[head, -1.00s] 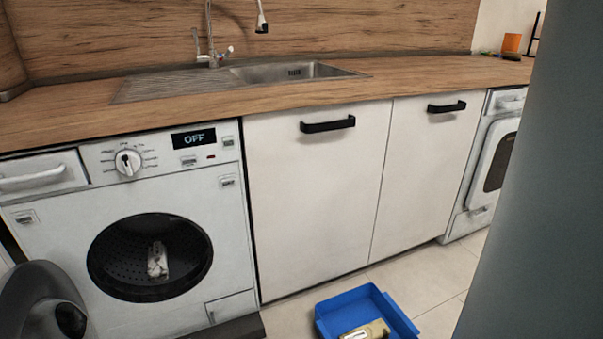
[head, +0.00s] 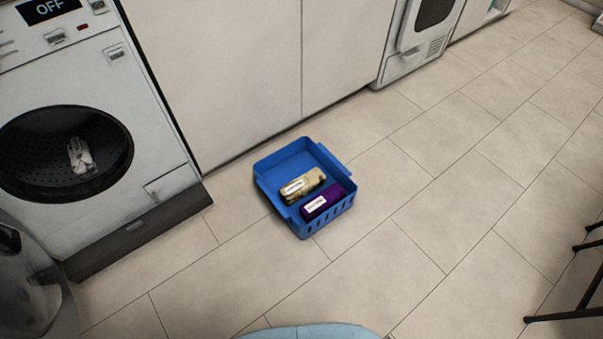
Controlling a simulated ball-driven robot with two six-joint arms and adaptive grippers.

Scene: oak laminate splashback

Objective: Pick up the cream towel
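A cream rolled towel (head: 303,184) with a white label lies in a blue basket (head: 266,181) on the floor. A purple rolled towel (head: 323,204) with a white label lies beside it in the same basket, on the near side. A whitish cloth (head: 79,156) lies inside the drum of the washing machine at the left. Neither of my grippers shows in the head view.
The washing machine (head: 158,133) stands at the left with its round door (head: 28,290) swung open. White cabinets (head: 240,60) run behind the basket. Dark thin legs (head: 570,316) stand at the right edge. The tiled floor around the basket is clear.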

